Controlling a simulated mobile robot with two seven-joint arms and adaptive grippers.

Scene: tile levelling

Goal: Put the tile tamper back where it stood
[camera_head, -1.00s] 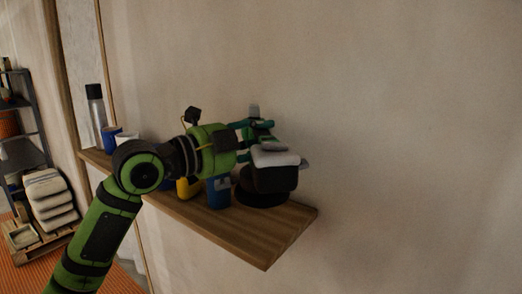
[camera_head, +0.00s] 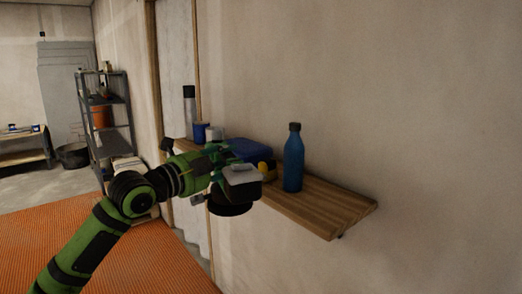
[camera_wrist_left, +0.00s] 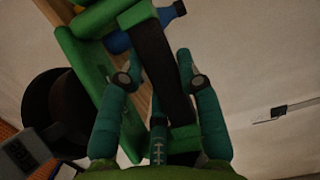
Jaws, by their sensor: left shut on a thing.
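The tile tamper (camera_head: 231,209) has a black round base, a dark body with a pale top, and a green frame with a black grip. My left gripper (camera_head: 221,163) is shut on it. In the left wrist view the tamper's black grip (camera_wrist_left: 158,62) lies between the fingers (camera_wrist_left: 160,84), and its round base is at the left. The head view shows the tamper held in front of the wooden shelf (camera_head: 330,208), apart from the wall; whether it touches the shelf's edge I cannot tell. My right gripper is not in view.
On the shelf stand a blue bottle (camera_head: 293,160), a blue case (camera_head: 250,149), a yellow item (camera_head: 263,167), a blue cup (camera_head: 199,133), a white cup (camera_head: 214,132) and a tall canister (camera_head: 189,110). The shelf's right end is bare. A grey rack (camera_head: 105,120) stands further left.

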